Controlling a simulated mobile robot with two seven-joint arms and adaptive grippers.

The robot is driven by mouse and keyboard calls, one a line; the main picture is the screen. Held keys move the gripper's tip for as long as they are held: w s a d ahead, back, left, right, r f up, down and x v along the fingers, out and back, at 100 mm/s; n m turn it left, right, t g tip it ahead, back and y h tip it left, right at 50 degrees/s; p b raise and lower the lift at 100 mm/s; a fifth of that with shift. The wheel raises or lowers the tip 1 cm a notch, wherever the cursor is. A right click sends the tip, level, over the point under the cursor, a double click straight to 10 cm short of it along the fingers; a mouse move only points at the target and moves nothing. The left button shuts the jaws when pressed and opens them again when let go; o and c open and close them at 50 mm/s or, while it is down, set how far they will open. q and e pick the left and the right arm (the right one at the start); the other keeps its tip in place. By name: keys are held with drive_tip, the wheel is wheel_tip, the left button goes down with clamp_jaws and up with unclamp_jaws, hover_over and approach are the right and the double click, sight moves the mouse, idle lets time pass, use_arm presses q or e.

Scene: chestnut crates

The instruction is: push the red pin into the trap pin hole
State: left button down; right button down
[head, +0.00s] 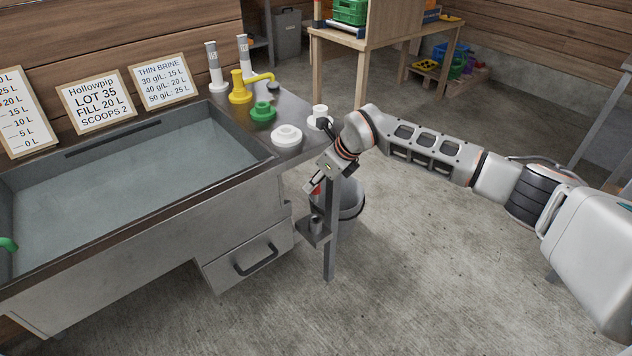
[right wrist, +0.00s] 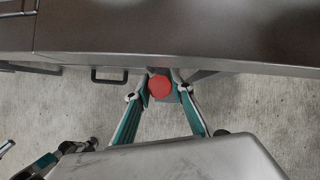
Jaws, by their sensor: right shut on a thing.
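The red pin (right wrist: 160,86) shows in the right wrist view as a round red top between the two fingers of my right gripper (right wrist: 161,90). The gripper is shut on it. In the head view my right gripper (head: 315,183) is beside the sink's right end, pointing down, and a bit of the red pin (head: 316,189) shows at its fingertips. Below it a grey bracket (head: 312,232) with a small upright cylinder is fixed near the sink's leg. I cannot make out the trap pin hole.
The steel sink (head: 235,205) holds water and has a drawer (head: 232,262) under its right end. A yellow tap (head: 240,92), a green knob (head: 262,111) and a white knob (head: 286,137) stand on its right ledge. A grey bin (head: 351,205) stands behind the leg. The floor to the right is clear.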

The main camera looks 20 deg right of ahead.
sight(319, 193)
wheel_tip(319, 193, down, 3)
drive_tip(key=shift+f, duration=0.2)
drive_tip(key=shift+s+f+b, duration=0.1)
drive_tip(key=shift+f+b, duration=0.25)
drive_tip(key=shift+f, duration=0.7)
use_arm(q)
drive_tip(key=shift+d+f, duration=0.1)
drive_tip(key=shift+d, duration=0.05)
use_arm(e)
drive_tip(key=shift+f, duration=0.15)
use_arm(q)
drive_tip(key=shift+w+r, duration=0.25)
drive_tip(key=shift+r, duration=0.15)
drive_tip(key=shift+w+r, duration=0.1)
drive_tip(key=shift+r, duration=0.15)
drive_tip(key=shift+w+r+p, duration=0.2)
drive_tip(key=shift+r+p, duration=0.1)
drive_tip(key=shift+p, duration=0.1)
idle(0.8)
